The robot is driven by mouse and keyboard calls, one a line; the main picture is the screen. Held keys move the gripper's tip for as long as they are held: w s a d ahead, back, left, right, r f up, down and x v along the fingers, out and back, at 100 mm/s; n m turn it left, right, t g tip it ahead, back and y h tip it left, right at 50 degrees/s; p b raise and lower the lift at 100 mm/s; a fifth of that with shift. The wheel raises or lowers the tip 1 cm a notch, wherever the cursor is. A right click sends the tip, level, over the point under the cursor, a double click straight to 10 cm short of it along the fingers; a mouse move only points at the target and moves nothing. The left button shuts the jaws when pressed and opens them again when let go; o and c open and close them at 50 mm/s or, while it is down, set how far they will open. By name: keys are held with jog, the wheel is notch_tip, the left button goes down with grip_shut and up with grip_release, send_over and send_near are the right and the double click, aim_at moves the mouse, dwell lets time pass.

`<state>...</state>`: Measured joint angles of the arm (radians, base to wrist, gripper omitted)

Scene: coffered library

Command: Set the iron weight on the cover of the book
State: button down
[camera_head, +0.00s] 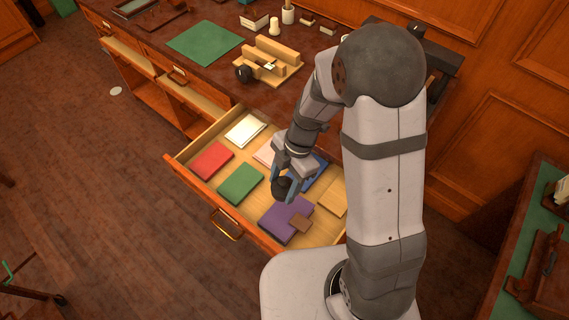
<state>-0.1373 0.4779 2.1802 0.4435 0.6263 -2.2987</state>
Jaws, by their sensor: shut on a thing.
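My gripper (283,184) is shut on a dark, rounded iron weight (281,189) and hangs over the open drawer (190,178). The weight appears just above and behind a purple book (278,222), near its upper left. I cannot tell whether it touches anything. A small brown piece (300,222) lies on the right part of the purple book. A green book (240,184) and a red book (212,160) lie flat to the left. A blue book (318,178) lies partly hidden behind my gripper. Which book the task means is not clear.
The drawer also holds a white item (245,130), a pale pink one (265,153) and a tan one (333,203). The desk top (225,80) above carries a wooden device (270,62) and a green mat (205,42). Bare drawer floor shows between the items.

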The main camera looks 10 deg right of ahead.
jog(key=shift+s+a+n, duration=0.1)
jog(key=shift+s+n, duration=0.5)
jog(key=shift+s, duration=0.25)
jog(key=shift+f, duration=0.4)
jog(key=b, duration=0.3)
send_near(280, 214)
jog(key=shift+s+a+f, duration=0.2)
jog(key=shift+s+a, duration=0.15)
jog(key=shift+a, duration=0.3)
jog(key=shift+f+b, duration=2.4)
jog(key=shift+b, duration=0.45)
jog(key=shift+f, duration=0.15)
jog(key=c, duration=0.7)
grip_release()
jog(key=shift+o, duration=0.2)
jog(key=shift+s, duration=0.1)
